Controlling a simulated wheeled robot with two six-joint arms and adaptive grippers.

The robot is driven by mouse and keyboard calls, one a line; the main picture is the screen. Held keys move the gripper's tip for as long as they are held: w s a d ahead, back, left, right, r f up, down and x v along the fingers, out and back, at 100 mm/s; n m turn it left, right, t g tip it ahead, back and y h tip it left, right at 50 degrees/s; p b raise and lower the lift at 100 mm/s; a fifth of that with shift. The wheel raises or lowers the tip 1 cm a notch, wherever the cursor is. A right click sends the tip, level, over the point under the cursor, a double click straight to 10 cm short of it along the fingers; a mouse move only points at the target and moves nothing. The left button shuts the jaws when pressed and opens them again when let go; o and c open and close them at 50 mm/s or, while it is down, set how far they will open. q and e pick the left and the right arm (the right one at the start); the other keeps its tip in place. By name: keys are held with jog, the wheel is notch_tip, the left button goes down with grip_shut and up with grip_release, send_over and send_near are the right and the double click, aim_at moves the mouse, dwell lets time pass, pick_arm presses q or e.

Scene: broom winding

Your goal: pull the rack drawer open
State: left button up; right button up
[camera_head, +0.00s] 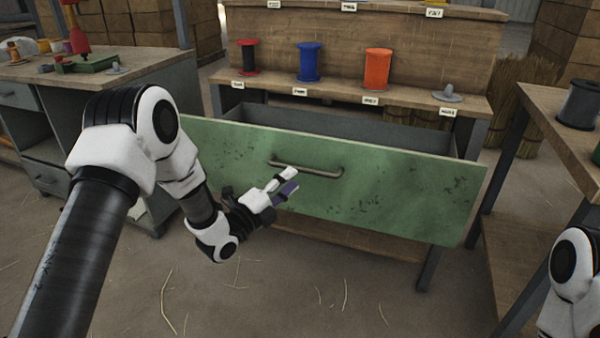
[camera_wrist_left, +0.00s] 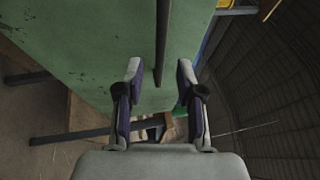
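The rack drawer has a green, worn front (camera_head: 400,195) and stands pulled out of the rack, with its grey inside (camera_head: 330,122) showing. Its dark bar handle (camera_head: 318,173) is on the upper middle of the front. My left gripper (camera_head: 291,180) is just in front of the handle, by its lower left part. In the left wrist view its fingers (camera_wrist_left: 159,70) are apart, and the handle (camera_wrist_left: 161,40) lines up between them without visible contact with either finger. The green front (camera_wrist_left: 100,50) fills the left of that view. My right gripper is out of view; only part of my right arm shows at lower right.
The rack shelf (camera_head: 430,97) above the drawer holds a black-and-red spool (camera_head: 249,57), a blue spool (camera_head: 308,62) and an orange spool (camera_head: 377,69). A workbench (camera_head: 150,62) stands left, and a table (camera_head: 540,100) with a dark spool (camera_head: 580,104) stands right. The floor before the drawer is clear.

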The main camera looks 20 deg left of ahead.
pick_arm(q)
jog(key=v, duration=0.6)
jog(key=shift+s+a, duration=0.15)
jog(key=shift+s, duration=0.2)
jog(key=shift+f, duration=0.1)
jog(key=s+d+f+n+g+y, duration=0.2)
jog(key=s+d+f+n+g, duration=0.15)
jog(key=s+f, duration=0.6)
jog(key=s+d+f+n+g+y, duration=0.25)
jog(key=s+f+g, duration=0.25)
jog(key=f, duration=1)
jog(key=s+a+f+n+g+y, duration=0.25)
jog(key=s+f+n+g, duration=0.2)
jog(key=s+n, duration=0.5)
jog(key=s+a+f+n+g+y, duration=0.1)
jog(key=s+a+f+n+g, duration=0.3)
jog(key=s+n, duration=0.6)
notch_tip(320, 180, up, 30)
jog(key=d+m+g+p, duration=0.1)
jog(key=p, duration=2.8)
jog(key=shift+s+r, duration=0.2)
jog(key=shift+s, duration=0.2)
